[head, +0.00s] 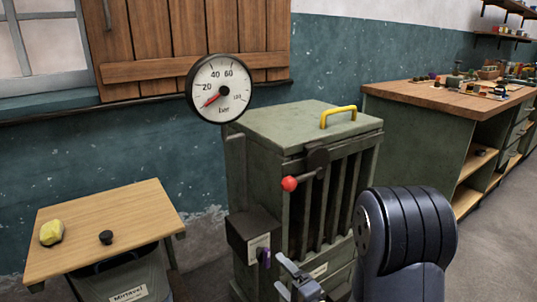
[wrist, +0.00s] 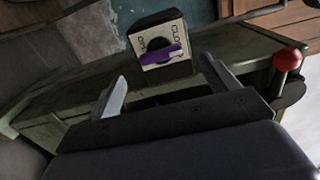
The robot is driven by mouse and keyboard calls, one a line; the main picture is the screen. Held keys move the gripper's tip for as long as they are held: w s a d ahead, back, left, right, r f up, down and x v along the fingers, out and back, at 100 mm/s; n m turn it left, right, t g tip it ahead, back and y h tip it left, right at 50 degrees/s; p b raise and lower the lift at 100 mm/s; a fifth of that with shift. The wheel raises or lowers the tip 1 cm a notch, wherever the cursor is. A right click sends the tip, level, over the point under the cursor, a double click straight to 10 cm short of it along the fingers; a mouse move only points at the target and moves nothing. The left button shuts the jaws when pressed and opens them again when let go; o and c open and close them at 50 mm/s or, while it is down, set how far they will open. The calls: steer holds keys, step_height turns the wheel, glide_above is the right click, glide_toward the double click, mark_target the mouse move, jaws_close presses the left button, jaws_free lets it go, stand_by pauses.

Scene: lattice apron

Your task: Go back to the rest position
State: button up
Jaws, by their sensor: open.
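My gripper (head: 284,277) is at the bottom centre of the head view, in front of the lower part of a green slatted cabinet (head: 285,130). In the wrist view my gripper (wrist: 166,85) has its two fingers wide apart with nothing between them. A dark box with a pale labelled face (wrist: 146,38) and a purple handle (wrist: 162,55) lies beyond the fingertips, apart from them. In the head view the purple handle (head: 265,257) shows on the box at the cabinet's lower left. Part of my arm hides the cabinet's lower right.
A red-knobbed lever (head: 289,183) sticks out from the cabinet front. A round gauge (head: 220,88) stands above, its needle a little below 20. A workbench (head: 440,97) is right.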

mark_target(269, 260)
steer(key=b+x, duration=0.1)
steer(key=x, duration=0.6)
steer(key=shift+a, duration=0.1)
steer(key=shift+w+a, duration=0.1)
steer(key=shift+w, duration=0.15)
steer(key=n+b, duration=0.1)
steer(key=n, duration=0.5)
steer(key=shift+s+n, duration=0.1)
steer(key=shift+n, duration=0.3)
steer(key=n, duration=0.7)
steer(key=shift+s+d, duration=0.25)
steer(key=shift+d, duration=0.05)
steer(key=v, duration=0.7)
